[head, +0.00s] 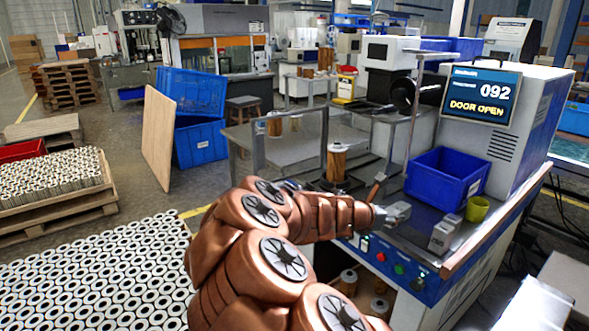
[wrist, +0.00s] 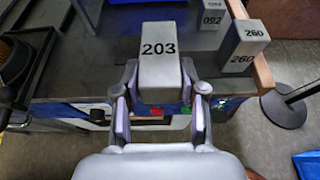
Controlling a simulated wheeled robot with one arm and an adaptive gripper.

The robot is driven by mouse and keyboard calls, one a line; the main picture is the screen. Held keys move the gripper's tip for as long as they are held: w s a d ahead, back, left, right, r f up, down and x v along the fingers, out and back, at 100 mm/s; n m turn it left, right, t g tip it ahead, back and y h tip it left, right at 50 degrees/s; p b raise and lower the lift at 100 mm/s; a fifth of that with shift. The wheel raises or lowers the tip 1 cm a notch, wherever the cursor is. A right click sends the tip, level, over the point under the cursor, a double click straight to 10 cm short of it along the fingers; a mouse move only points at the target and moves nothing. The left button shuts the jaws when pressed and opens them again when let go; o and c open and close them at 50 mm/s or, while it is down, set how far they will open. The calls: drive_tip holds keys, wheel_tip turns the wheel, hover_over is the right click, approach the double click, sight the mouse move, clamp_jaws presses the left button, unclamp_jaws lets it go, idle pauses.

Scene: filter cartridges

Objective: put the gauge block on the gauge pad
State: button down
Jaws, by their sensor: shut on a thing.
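My gripper (head: 384,214) is at the front edge of the bench on the right in the head view. In the wrist view my gripper (wrist: 160,92) is shut on a pale grey block marked 203 (wrist: 160,50), with one finger at each side. A second grey block, marked 260 (wrist: 244,46), stands to its right, apart from the fingers. A block marked 092 (wrist: 211,14) is partly cut off at the top edge. In the head view a grey block (head: 443,234) stands on the bench right of my gripper. I cannot make out the gauge pad.
A blue bin (head: 445,178) and a yellow-green cup (head: 477,208) stand on the bench. A copper-coloured cartridge (head: 336,163) stands left of the bin. In the wrist view a black post base (wrist: 284,108) is at right.

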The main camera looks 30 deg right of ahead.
sight(390, 212)
wheel_tip(390, 212, up, 8)
drive_tip(key=p, duration=0.6)
drive_tip(key=shift+f, duration=0.2)
drive_tip(key=w+a+f+n+t+b, duration=0.2)
drive_tip(key=w+a+f+n+t, duration=0.2)
drive_tip(key=w+a, duration=0.55)
drive_tip(key=w+a+f+n+t+y+b, duration=0.1)
drive_tip(key=w+a+n+t+y, duration=0.3)
drive_tip(key=a, duration=0.7)
drive_tip(key=w+a+n+t+y+b, duration=0.25)
drive_tip(key=w+a, duration=0.35)
drive_tip(key=a, duration=0.5)
drive_tip(key=w+a+f+n+t+y+b, duration=0.1)
drive_tip(key=w+a+n+t+y, duration=0.25)
drive_tip(key=a, duration=0.75)
wheel_tip(390, 212, up, 13)
drive_tip(key=w+g+p, duration=0.2)
drive_tip(key=p, duration=1.2)
wheel_tip(390, 212, down, 13)
drive_tip(key=w+n+t+y, duration=0.1)
drive_tip(key=w+n+y, duration=0.1)
drive_tip(key=n+y, duration=0.1)
drive_tip(key=shift+w+d+f+n, duration=0.15)
drive_tip(key=shift+w+n, duration=0.05)
drive_tip(key=shift+n, duration=0.1)
